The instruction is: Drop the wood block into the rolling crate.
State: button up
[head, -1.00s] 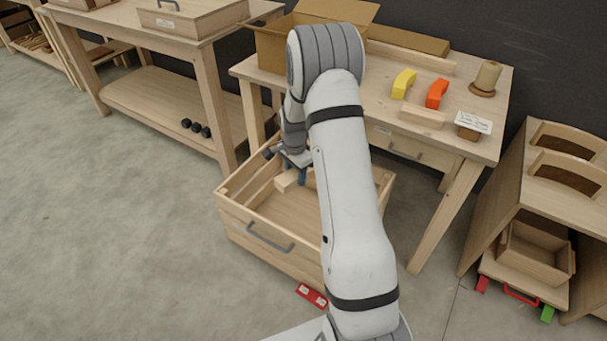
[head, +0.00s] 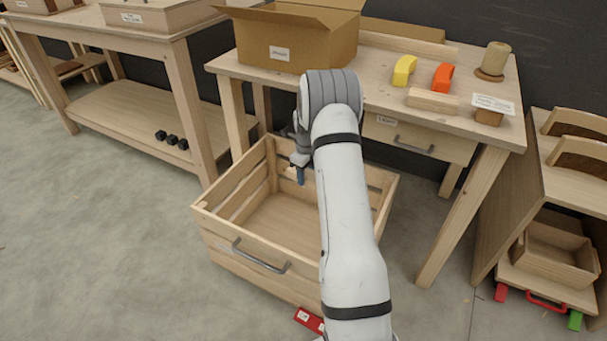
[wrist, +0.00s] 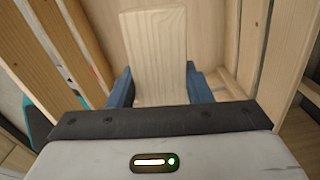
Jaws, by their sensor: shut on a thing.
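The wood block (wrist: 155,45) is a pale, grained piece seen in the wrist view, held between the two blue fingers of my gripper (wrist: 150,88). In the head view my gripper (head: 299,176) is over the inside of the rolling crate, and only a small part of the block shows beside the fingers. The rolling crate (head: 215,238) is a slatted wooden box with a grey handle on its front; its slats also show in the wrist view (wrist: 75,40) around the block. My arm hides the crate's right part. I cannot tell the block's height above the crate floor.
A red piece (head: 309,319) lies in front of the crate. Open floor (head: 90,250) extends left.

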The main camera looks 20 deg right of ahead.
aim_at(306, 173)
notch_tip(306, 173, down, 5)
jog(key=b, duration=0.2)
jog(key=shift+a+r+b, duration=0.1)
jog(key=shift+a+b, duration=0.05)
jog(key=shift+b, duration=0.2)
jog(key=o, duration=1.1)
notch_tip(306, 173, up, 8)
jog(key=shift+f+p, duration=0.1)
jog(key=shift+p, duration=1.15)
